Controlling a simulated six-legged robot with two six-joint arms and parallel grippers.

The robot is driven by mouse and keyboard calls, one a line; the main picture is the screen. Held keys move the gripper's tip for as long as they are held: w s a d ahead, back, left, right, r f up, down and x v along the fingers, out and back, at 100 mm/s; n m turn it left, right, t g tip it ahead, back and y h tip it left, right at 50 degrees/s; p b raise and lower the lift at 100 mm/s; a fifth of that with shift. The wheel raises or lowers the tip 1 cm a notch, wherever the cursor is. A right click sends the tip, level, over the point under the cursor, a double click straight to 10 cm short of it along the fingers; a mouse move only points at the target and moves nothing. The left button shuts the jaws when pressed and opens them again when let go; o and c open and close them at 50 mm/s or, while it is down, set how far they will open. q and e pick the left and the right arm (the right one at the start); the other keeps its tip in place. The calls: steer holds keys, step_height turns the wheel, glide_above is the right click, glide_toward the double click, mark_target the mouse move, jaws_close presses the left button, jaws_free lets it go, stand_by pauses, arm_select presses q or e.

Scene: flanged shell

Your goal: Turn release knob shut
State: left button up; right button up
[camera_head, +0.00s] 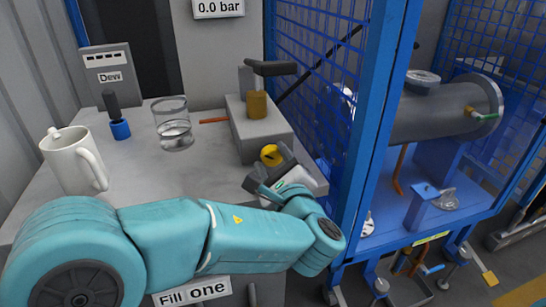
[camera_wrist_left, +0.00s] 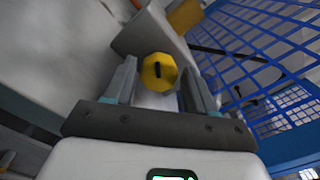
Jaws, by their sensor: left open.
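The release knob (camera_head: 271,155) looks like a yellow round knob on the front of a grey block on the bench. It also shows in the left wrist view (camera_wrist_left: 159,72), face on, with a short dark upright mark at its centre. My left gripper (camera_head: 268,171) is open in front of the knob. In the left wrist view its two fingers stand to the left and right of the knob, with gaps visible; I cannot tell how deep they reach around it. My right gripper is not in view.
The grey block (camera_head: 262,131) carries a brass-coloured fitting (camera_head: 257,105) with a dark handle (camera_head: 271,68). A white mug (camera_head: 73,162), a blue-and-black tool (camera_head: 120,128) and a glass beaker (camera_head: 174,128) stand on the bench. A blue mesh cage (camera_head: 365,130) rises close on the right.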

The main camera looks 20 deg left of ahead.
arm_select(q)
steer(key=shift+w+f, duration=0.1)
steer(key=shift+w, duration=0.05)
steer(key=shift+c, duration=0.4)
steer(key=c, duration=0.7)
steer(key=shift+r+m+p, duration=0.2)
steer(key=shift+m+p, duration=0.7)
steer(key=m+p, duration=0.3)
steer(key=shift+d+r, duration=0.1)
steer(key=m+p, duration=0.4)
steer(key=shift+d, duration=0.1)
steer(key=shift+f+m+p, duration=0.25)
steer(key=shift+m+p, duration=0.45)
steer(key=shift+m, duration=0.4)
